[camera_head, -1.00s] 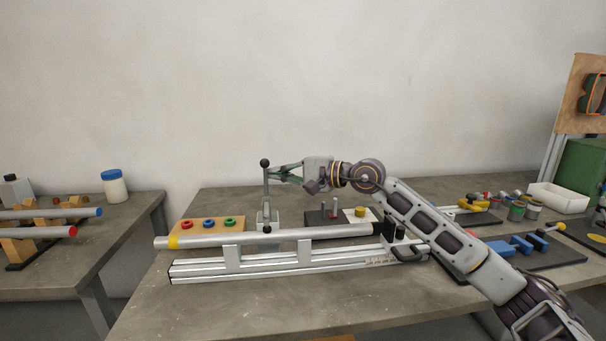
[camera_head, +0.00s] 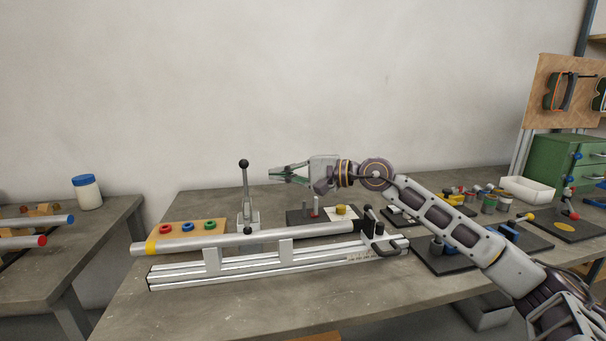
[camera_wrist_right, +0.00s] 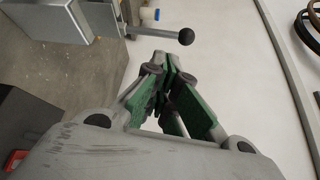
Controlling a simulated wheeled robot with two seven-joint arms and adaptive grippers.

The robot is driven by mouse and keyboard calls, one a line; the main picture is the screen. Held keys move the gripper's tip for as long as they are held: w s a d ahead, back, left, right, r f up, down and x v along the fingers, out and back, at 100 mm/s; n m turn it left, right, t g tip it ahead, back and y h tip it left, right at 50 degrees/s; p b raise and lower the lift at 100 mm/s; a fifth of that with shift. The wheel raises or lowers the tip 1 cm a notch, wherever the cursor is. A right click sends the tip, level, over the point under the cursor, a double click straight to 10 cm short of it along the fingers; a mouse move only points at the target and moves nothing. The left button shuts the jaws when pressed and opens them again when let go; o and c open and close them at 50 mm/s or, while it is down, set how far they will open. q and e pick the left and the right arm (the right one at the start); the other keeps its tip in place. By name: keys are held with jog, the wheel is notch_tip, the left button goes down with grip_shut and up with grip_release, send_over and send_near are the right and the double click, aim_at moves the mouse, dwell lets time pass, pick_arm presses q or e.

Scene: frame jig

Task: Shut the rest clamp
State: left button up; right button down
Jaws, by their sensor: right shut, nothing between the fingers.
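The rest clamp (camera_head: 248,214) is a grey toggle clamp behind the long round bar. Its handle stands upright with a black ball knob (camera_head: 243,163) on top. In the right wrist view the handle's black knob (camera_wrist_right: 186,37) shows above the fingertips. My right gripper (camera_head: 272,176) is shut and empty, to the right of the handle and a little below knob height, apart from it. The shut green-padded fingers (camera_wrist_right: 170,75) also show in the right wrist view. The grey bar (camera_head: 290,234) with a yellow band lies on the aluminium frame (camera_head: 270,267). My left gripper is out of view.
A wooden board (camera_head: 182,233) with red, blue and green rings lies left of the clamp. A black toggle handle (camera_head: 378,228) stands at the frame's right end. A white tray (camera_head: 528,190) and a green cabinet (camera_head: 562,160) are at the right. The front table surface is clear.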

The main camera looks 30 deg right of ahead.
jog(key=shift+v, duration=2.45)
jog(key=shift+s+d, duration=0.15)
jog(key=shift+r, duration=0.1)
pick_arm(q)
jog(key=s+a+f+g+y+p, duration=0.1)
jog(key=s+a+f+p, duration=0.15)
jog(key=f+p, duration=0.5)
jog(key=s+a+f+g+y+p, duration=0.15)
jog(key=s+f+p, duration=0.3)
jog(key=p, duration=0.55)
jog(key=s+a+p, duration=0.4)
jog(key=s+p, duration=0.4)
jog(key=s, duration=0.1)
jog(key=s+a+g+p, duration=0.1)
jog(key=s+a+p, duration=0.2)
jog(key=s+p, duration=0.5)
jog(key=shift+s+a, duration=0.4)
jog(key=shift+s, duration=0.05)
pick_arm(e)
notch_tip(320, 180, up, 34)
